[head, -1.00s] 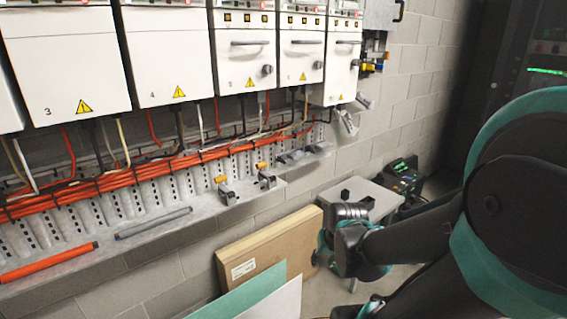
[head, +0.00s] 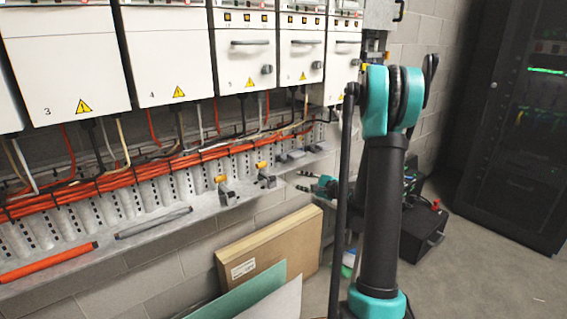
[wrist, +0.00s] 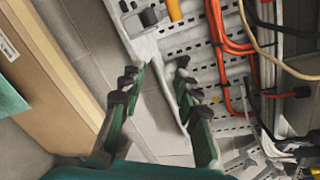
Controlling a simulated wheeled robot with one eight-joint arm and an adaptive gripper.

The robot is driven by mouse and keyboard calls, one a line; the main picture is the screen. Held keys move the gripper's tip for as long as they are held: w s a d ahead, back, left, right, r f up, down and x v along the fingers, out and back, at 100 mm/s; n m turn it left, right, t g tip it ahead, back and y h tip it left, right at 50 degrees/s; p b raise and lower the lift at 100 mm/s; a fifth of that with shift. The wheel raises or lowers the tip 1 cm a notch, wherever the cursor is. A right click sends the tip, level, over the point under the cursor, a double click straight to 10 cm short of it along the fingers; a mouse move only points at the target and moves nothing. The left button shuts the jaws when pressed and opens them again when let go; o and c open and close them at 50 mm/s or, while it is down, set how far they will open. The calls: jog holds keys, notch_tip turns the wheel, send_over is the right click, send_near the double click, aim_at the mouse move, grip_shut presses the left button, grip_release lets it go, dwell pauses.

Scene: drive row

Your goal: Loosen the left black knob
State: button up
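The left black knob (head: 267,70) is a small dark round knob on the lower right of a white cabinet door, under a bar handle. A similar knob (head: 317,65) is on the door to its right. Another (head: 356,62) shows partly beside my arm. My gripper (wrist: 157,72) has two green fingers with dark pads, spread apart with nothing between them. In the head view my gripper (head: 310,183) is low, right of the ledge and well below the knobs, partly hidden by my arm. No knob shows in the wrist view.
Orange cables (head: 150,170) run along a slotted duct under the cabinets. Orange-handled clamps (head: 224,188) sit on the ledge (head: 140,245).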

jog(key=w+d+m+t, duration=0.2)
jog(key=w+d+m, duration=0.2)
send_near(283, 161)
jog(key=x, duration=0.9)
jog(key=shift+w+a+r, duration=0.1)
jog(key=shift+w+a, duration=0.1)
jog(key=shift+c, duration=0.3)
grip_shut()
